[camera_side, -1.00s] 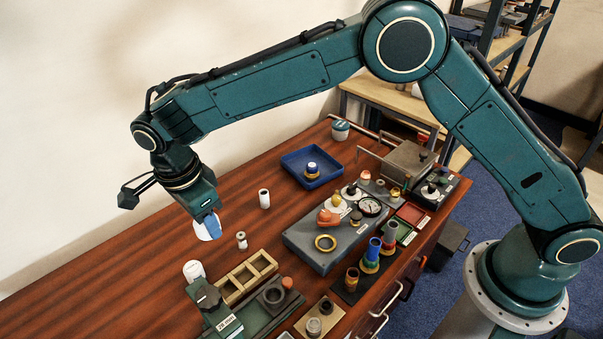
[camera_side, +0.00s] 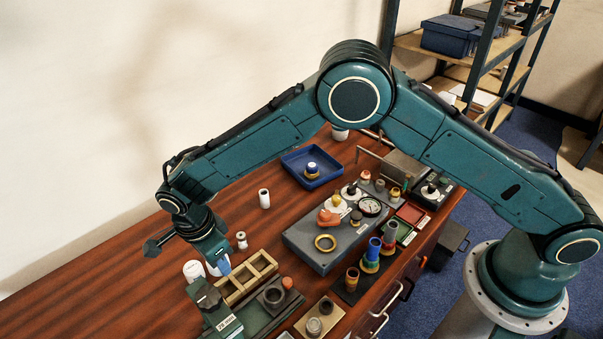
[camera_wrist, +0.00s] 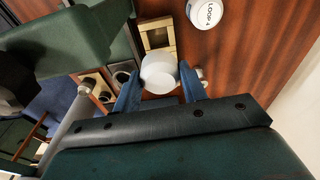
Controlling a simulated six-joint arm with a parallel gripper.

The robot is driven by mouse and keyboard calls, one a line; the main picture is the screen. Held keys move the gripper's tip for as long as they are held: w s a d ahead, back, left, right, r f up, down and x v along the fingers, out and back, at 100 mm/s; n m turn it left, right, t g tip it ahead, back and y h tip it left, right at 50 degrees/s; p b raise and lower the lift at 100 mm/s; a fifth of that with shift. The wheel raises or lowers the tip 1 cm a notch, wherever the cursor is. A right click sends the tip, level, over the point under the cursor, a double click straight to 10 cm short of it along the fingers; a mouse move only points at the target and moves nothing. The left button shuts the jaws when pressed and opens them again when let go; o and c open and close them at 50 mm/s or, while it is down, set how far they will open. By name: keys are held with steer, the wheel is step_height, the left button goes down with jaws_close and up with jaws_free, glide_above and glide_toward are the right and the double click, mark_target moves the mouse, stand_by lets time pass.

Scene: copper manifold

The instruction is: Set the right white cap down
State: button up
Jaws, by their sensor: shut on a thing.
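My gripper (camera_side: 222,264) points down in the side view, low over the table between the standing white container and the wooden divided tray. Its blue fingers are shut on a white cap (camera_side: 212,268), partly hidden behind them. In the wrist view the held cap (camera_wrist: 158,73) sits between the two fingers (camera_wrist: 158,92) with its pale round face showing. A second white round thing (camera_wrist: 205,12) with dark lettering stands apart from it on the table. It shows left of my gripper in the side view (camera_side: 193,270). I cannot tell whether the held cap touches the table.
The wooden divided tray (camera_side: 262,263) is close to the right of my gripper. A green fixture (camera_side: 213,308) stands in front. A small spool (camera_side: 241,240) and a white cylinder (camera_side: 264,198) stand behind. The table's left side is clear.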

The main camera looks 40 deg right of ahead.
steer(key=shift+f, duration=4.25)
steer(key=shift+f, duration=0.3)
steer(key=o, duration=0.9)
steer(key=shift+o, duration=0.2)
steer(key=shift+r, duration=0.1)
steer(key=r, duration=0.4)
steer(key=a+r, duration=0.1)
steer(key=r, duration=0.7)
steer(key=shift+a+r, duration=0.2)
steer(key=shift+a, duration=0.05)
